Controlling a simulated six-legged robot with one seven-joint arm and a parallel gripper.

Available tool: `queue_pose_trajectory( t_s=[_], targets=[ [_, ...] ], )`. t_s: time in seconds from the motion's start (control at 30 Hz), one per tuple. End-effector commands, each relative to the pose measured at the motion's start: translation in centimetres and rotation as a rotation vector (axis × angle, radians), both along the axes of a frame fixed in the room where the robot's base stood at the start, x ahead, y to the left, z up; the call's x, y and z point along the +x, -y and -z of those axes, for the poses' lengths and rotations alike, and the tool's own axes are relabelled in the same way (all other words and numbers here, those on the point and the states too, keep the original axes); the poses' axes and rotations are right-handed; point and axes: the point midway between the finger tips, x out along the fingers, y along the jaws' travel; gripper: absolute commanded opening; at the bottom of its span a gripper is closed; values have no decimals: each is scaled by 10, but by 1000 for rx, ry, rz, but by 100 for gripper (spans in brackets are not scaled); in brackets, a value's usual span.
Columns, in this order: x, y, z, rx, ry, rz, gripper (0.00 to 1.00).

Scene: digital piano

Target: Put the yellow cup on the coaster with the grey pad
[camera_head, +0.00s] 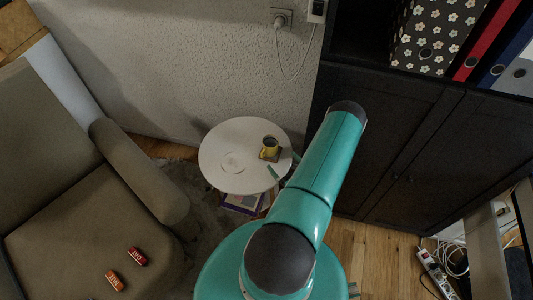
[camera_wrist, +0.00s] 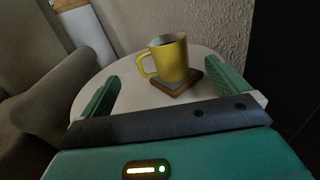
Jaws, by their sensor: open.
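The yellow cup (camera_head: 269,147) stands upright toward the right side of the round white table, with dark contents or a dark inside. In the wrist view the yellow cup (camera_wrist: 172,62) has its handle on the left. It stands on a square coaster (camera_wrist: 187,88) with a brown rim and a grey pad, and appears to rest on the pad. My gripper (camera_wrist: 163,73) is open and empty, its green fingers wide apart on either side of the cup in the picture and nearer the camera. In the head view my arm hides most of my gripper (camera_head: 284,166).
The white table (camera_head: 225,145) is otherwise bare, with faint marks on top. Books (camera_head: 243,203) lie below it. A sofa (camera_head: 150,175) stands left, with a red object (camera_head: 137,256) and an orange object (camera_head: 115,280) on its seat. A dark cabinet (camera_head: 400,130) stands right; the wall is behind.

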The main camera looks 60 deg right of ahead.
Motion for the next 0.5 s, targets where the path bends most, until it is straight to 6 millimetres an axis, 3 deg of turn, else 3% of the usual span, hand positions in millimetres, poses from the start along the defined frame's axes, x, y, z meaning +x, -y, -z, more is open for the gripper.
queue_pose_trajectory(
  t_s=[0.27, 0.37, 0.5],
  targets=[
    [4, 0, -5, -7, 0, -17, 100],
    [19, -1, -21, -29, 0, -81, 100],
    [62, -11, -69, -96, -6, -269, 100]
  ],
)
